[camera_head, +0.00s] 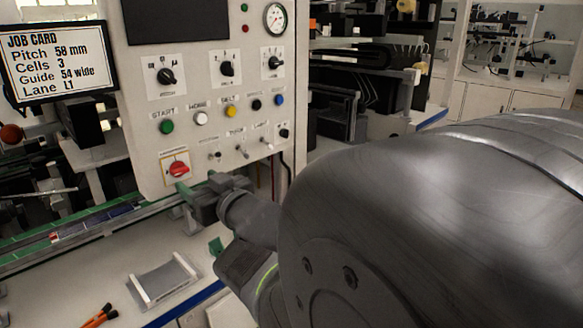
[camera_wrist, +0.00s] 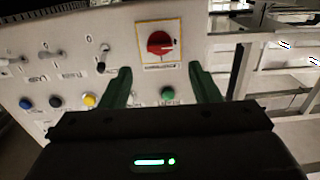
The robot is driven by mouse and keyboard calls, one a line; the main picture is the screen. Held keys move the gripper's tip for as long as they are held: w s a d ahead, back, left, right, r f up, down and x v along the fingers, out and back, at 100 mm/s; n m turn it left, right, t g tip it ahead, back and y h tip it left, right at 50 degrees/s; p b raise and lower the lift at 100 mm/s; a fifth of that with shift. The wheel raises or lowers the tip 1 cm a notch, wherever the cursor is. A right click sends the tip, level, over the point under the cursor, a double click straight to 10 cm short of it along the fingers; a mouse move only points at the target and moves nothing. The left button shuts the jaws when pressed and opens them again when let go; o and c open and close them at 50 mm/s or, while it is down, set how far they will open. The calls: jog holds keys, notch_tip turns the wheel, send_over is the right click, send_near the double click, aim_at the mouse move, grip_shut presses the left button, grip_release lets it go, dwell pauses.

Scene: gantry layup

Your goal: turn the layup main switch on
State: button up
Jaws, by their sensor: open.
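The main switch (camera_head: 179,169) is a red rotary knob on a yellow and white plate at the panel's lower left. My gripper (camera_head: 197,184) is just below and right of the switch in the head view. In the wrist view its green fingers (camera_wrist: 163,76) are spread apart with nothing between them. The fingertips appear below the knob, not around it. The distance to the panel is hard to tell.
The panel (camera_head: 150,110) carries several black selector knobs, a green START button (camera_head: 167,127), coloured buttons and small toggles close to the switch. A green-edged rail (camera_head: 90,220) runs below. A pale tray (camera_head: 163,281) and orange-handled tools (camera_head: 100,316) lie on the bench.

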aim_at(182, 171)
jog(key=x, duration=0.7)
jog(key=shift+w+a+b, duration=0.1)
jog(key=shift+w+b, duration=0.05)
jog(key=shift+b, duration=0.15)
jog(key=c, duration=1)
